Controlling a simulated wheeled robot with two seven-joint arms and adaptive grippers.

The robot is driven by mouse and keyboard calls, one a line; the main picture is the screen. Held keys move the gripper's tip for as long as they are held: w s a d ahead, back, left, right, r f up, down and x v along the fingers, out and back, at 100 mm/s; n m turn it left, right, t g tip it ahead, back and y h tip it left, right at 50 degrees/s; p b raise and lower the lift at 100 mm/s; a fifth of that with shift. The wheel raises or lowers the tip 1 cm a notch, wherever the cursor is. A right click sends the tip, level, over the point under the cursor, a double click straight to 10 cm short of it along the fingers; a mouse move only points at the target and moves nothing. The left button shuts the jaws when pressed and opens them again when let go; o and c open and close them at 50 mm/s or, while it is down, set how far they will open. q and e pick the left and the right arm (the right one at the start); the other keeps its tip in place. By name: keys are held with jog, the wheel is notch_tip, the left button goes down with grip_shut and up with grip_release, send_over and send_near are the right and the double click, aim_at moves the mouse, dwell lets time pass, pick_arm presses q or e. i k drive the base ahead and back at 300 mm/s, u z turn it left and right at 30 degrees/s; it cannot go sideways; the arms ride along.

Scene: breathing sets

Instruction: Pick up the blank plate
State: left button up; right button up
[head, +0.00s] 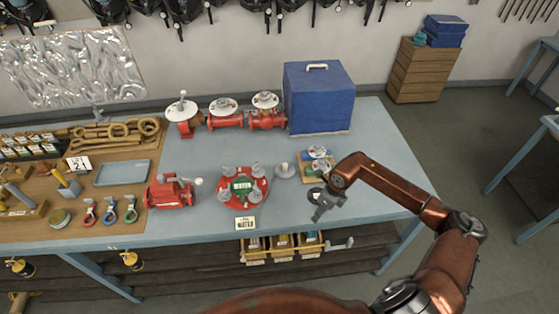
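A small grey round disc with a raised knob (285,171) lies flat on the blue-grey table, just right of a red round flange (243,187). It may be the blank plate, but no label shows on it. My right gripper (318,205) is over the table's front right part, right of and nearer than the disc, apart from it. Its fingers are small and angled, so I cannot tell whether they are open or shut. My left gripper is not in view.
A wooden board with gauges (318,160) stands close behind my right gripper. A blue box (319,97) and red valves (225,113) stand at the back. The table's right end is clear.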

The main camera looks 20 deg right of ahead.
aim_at(284, 170)
jog(key=i, duration=1.05)
